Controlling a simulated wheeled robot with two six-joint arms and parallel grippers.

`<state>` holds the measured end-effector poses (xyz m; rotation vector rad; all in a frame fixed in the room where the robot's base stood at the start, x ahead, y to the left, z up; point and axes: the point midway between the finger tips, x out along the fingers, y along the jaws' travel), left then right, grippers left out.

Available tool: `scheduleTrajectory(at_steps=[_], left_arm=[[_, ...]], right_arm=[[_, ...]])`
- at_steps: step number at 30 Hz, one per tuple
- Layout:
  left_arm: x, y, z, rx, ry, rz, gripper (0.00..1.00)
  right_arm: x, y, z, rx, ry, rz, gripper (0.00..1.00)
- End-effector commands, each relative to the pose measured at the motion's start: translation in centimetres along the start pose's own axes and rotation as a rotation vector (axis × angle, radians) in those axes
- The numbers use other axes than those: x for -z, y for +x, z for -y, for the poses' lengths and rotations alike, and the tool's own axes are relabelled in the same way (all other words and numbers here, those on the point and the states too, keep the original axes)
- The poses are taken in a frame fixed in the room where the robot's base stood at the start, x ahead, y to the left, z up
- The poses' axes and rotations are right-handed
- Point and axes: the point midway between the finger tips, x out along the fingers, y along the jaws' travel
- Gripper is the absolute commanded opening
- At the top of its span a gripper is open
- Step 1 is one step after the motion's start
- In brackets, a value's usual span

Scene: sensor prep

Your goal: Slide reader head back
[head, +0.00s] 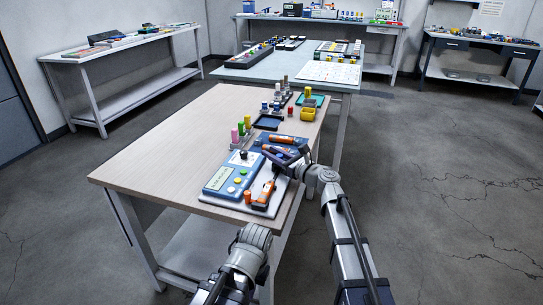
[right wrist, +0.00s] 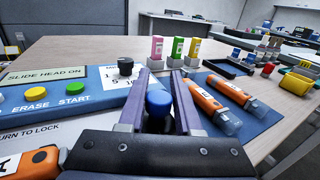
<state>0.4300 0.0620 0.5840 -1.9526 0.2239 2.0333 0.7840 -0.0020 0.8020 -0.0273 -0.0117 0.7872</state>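A blue-and-white reader unit (head: 230,175) lies near the table's front right edge. In the right wrist view its panel (right wrist: 62,82) reads "SLIDE HEAD ON" and has yellow and green buttons. A black knob (right wrist: 125,66) stands at its far end. My right gripper (head: 268,151) reaches in over the unit's right side. In the right wrist view a blue round knob (right wrist: 158,101) sits between its two purple fingers, close against both. The head view does not show this knob. My left arm shows at the bottom; its fingers are not visible.
Orange tools (right wrist: 229,90) lie on a blue mat right of the fingers; another orange tool (head: 265,192) lies beside the unit. Pink, green and yellow blocks (head: 241,126) stand behind, with a yellow bin (head: 308,114) farther back. The table's left half (head: 165,155) is clear.

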Motion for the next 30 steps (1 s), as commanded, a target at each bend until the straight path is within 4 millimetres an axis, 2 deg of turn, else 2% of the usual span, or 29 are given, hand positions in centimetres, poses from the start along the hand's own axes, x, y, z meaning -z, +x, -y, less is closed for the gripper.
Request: scheduleTrajectory(at_steps=[1, 7, 8, 17, 30], left_arm=[[0.0, 0.0, 0.0, 0.000, 0.000, 0.000, 0.00], [0.0, 0.0, 0.0, 0.000, 0.000, 0.000, 0.00], [0.0, 0.0, 0.0, 0.000, 0.000, 0.000, 0.00], [0.0, 0.0, 0.0, 0.000, 0.000, 0.000, 0.00], [0.0, 0.0, 0.0, 0.000, 0.000, 0.000, 0.00]], right_arm=[[-0.1, 0.1, 0.4, 0.007, 0.001, 0.001, 0.36], [0.0, 0.1, 0.3, 0.004, 0.001, 0.000, 0.58], [0.0, 0.1, 0.3, 0.004, 0.001, 0.000, 0.59], [0.0, -0.5, 0.1, 0.003, 0.001, 0.000, 0.59], [0.0, -6.9, 0.2, 0.005, 0.001, 0.000, 0.59]])
